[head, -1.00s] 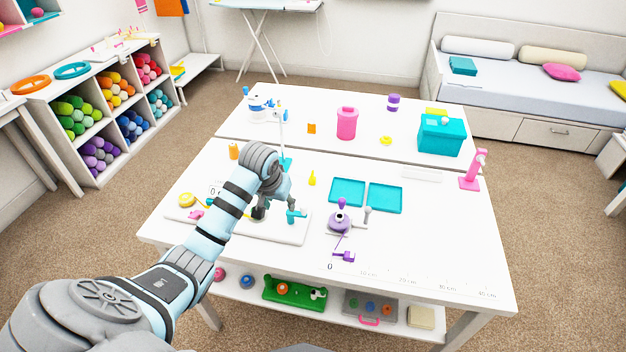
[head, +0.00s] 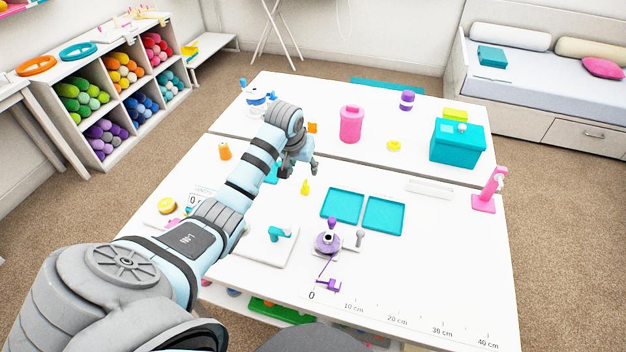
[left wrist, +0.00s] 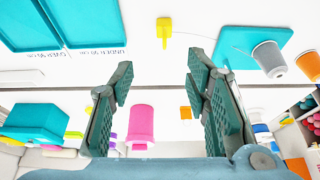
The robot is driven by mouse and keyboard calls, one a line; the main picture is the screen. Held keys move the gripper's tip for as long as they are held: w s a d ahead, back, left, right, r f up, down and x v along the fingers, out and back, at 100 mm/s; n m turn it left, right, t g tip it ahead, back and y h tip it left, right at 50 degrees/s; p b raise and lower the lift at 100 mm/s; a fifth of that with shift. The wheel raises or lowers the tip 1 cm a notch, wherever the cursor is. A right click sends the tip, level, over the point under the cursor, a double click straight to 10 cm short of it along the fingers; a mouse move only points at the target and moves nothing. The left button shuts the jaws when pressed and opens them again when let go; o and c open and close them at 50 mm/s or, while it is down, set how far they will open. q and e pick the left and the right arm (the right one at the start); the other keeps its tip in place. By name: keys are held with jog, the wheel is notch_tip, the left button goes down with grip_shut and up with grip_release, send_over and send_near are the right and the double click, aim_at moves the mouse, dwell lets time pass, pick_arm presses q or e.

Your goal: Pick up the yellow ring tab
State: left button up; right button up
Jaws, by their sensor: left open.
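My left gripper (head: 300,168) is open and empty above the near table, close to the seam, left of and nearer than the ring. Its two spread fingers also show in the left wrist view (left wrist: 160,85). My right gripper is out of view.
Two teal trays (head: 342,205), a purple device (head: 328,242) and a pink stand (head: 487,190) are on the near table. An orange block (head: 312,127) is near the canister. The table between canister and ring is clear.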

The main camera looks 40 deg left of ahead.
pick_arm(q)
jog(key=b, duration=0.2)
send_over(305, 188)
jog(key=s, duration=0.3)
notch_tip(305, 188, down, 5)
jog(key=shift+w+f, duration=0.15)
jog(key=shift+f, duration=0.05)
jog(key=x, duration=0.2)
jog(key=b+x, duration=0.1)
jog(key=x, duration=0.1)
jog(key=b+x, duration=0.1)
jog(key=x, duration=0.1)
jog(key=shift+w+d+f, duration=0.2)
jog(key=shift+w+d, duration=0.05)
jog(key=shift+w, duration=0.2)
jog(key=shift+s+r, duration=0.2)
jog(key=shift+w, duration=0.1)
jog(key=c, duration=0.8)
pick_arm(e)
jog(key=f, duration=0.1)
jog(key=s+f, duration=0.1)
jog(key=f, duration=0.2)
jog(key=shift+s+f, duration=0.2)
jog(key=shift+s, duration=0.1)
